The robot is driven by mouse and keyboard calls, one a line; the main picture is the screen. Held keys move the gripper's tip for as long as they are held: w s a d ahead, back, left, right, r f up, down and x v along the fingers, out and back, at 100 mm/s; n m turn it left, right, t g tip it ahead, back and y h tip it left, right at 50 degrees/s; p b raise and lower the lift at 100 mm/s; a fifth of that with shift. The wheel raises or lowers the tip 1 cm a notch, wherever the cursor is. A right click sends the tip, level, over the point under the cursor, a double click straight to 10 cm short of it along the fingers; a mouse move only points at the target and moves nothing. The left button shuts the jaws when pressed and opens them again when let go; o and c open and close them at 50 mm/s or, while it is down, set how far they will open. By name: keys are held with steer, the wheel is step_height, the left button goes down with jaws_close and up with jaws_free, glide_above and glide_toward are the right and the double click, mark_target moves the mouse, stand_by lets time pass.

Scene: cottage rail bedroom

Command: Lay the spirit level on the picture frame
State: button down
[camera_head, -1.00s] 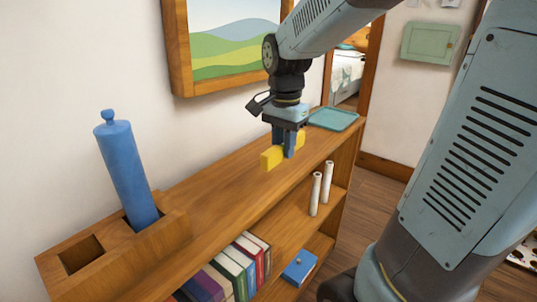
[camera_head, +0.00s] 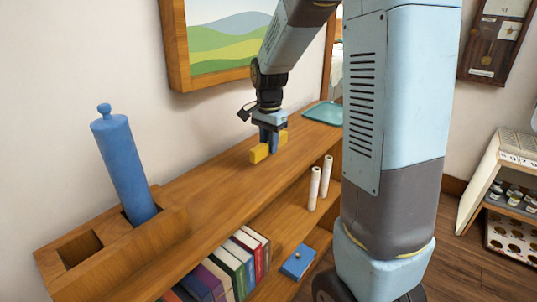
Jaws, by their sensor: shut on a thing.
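The spirit level is a short yellow bar (camera_head: 260,154). My gripper (camera_head: 269,149) is shut on its middle, pointing down, and both ends of the level stick out past the fingers. The level is close above the top of the wooden shelf; I cannot tell whether it touches. The picture frame (camera_head: 179,45) hangs on the wall behind, with a wooden border around a painting of green and yellow hills. Its top edge is out of view, and my arm covers part of its right side.
A blue cylinder (camera_head: 124,168) leans in a wooden holder (camera_head: 165,227) at the shelf's left end. A teal tray (camera_head: 323,113) lies on the shelf top (camera_head: 215,182) at the right. Books (camera_head: 235,262), two white rolls (camera_head: 314,187) and a blue box (camera_head: 298,262) stand on lower shelves.

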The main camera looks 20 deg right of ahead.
mark_target(268, 163)
steer(key=shift+w+f, duration=0.7)
steer(key=shift+f, duration=1.7)
steer(key=c, duration=1)
jaws_free()
steer(key=shift+w+f, duration=0.1)
steer(key=shift+o, duration=0.2)
